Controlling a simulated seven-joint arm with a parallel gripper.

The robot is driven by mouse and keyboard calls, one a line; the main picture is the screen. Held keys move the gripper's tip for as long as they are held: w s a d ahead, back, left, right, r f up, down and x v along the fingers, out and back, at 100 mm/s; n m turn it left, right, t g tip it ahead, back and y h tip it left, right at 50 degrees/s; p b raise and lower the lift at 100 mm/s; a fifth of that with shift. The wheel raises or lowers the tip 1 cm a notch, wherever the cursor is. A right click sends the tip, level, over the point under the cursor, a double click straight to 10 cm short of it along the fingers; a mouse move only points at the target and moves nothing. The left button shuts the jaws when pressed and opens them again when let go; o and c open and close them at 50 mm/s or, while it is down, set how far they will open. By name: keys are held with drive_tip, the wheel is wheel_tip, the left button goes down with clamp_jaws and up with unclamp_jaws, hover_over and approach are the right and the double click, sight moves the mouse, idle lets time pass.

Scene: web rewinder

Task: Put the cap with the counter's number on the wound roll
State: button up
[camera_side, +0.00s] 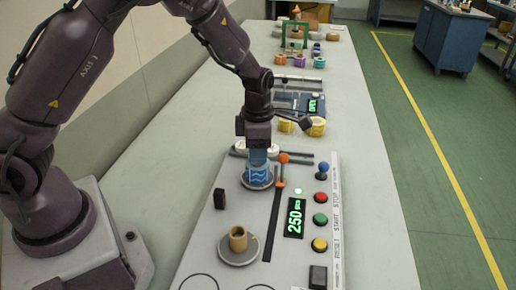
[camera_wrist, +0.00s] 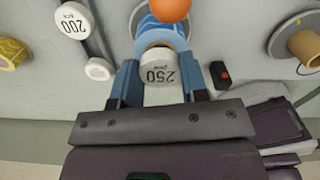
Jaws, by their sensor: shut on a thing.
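The counter (camera_side: 295,217) shows 250 pcs in green digits. My gripper (camera_side: 258,153) is directly over the blue wound roll (camera_side: 258,176), which has white waves and stands upright on a grey disc. In the wrist view my gripper (camera_wrist: 160,84) is shut on a white cap (camera_wrist: 160,70) marked "250 pcs", with its blue fingers on either side. The roll (camera_wrist: 161,38) shows right behind the cap in the wrist view. I cannot tell whether the cap touches the roll. The fingers hide the cap in the side view.
A white cap (camera_wrist: 73,20) marked "200 pcs" and another white piece (camera_wrist: 98,68) lie near a dark rail. An orange-knobbed lever (camera_side: 283,160) stands close right of the roll. An empty tan core (camera_side: 238,239) sits on the nearer disc. Coloured buttons (camera_side: 320,219) line the right.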

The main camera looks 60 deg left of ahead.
drive_tip(key=shift+f, duration=0.55)
idle(0.4)
drive_tip(key=o, duration=1.3)
drive_tip(key=shift+r, duration=3.7)
